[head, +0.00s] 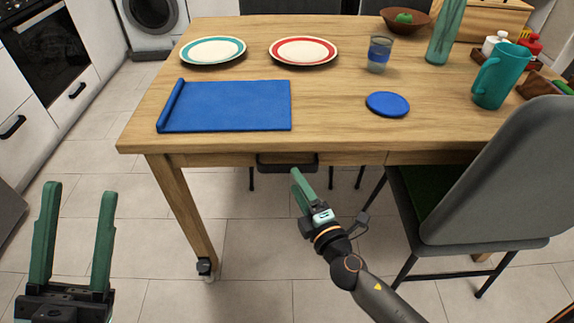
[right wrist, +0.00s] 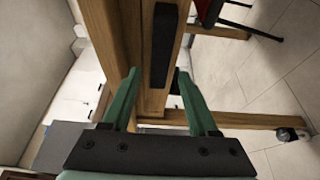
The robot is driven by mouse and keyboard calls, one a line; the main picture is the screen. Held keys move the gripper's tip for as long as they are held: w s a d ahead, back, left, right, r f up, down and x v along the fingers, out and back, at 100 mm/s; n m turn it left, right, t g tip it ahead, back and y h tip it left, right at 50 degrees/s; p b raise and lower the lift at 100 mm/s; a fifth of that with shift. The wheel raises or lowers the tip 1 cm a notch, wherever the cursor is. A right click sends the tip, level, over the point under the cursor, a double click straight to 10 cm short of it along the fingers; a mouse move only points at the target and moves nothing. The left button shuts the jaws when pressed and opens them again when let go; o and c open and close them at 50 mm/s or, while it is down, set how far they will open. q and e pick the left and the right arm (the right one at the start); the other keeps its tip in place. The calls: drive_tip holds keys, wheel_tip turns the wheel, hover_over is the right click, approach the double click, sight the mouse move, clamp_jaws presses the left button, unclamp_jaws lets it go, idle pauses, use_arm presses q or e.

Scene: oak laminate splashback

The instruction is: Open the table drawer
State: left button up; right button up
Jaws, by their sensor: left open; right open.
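The wooden table (head: 330,120) has a drawer front (head: 215,159) under its front edge. A dark drawer handle (head: 287,163) is on it, left of the table's middle; the handle also shows in the right wrist view (right wrist: 164,45) as a black bar. My right gripper (head: 297,180) is open just in front of and below the handle. In the right wrist view its green fingers (right wrist: 157,76) point toward the handle, which appears between them, beyond the tips. I cannot tell whether they touch. The drawer looks closed. My left gripper (head: 80,235) is open and empty at the lower left, away from the table.
A grey chair (head: 500,170) stands at the table's right front, close to my right arm. A table leg (head: 185,210) stands left of the handle. Plates, a blue mat (head: 230,106), a glass and a teal pitcher (head: 500,76) are on the tabletop. The floor at front left is clear.

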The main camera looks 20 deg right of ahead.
sight(288, 170)
drive_tip(key=shift+w+a, duration=0.2)
drive_tip(key=shift+w, duration=1.35)
drive_tip(key=shift+w+a, duration=0.15)
drive_tip(key=shift+w, duration=1.4)
clamp_jaws()
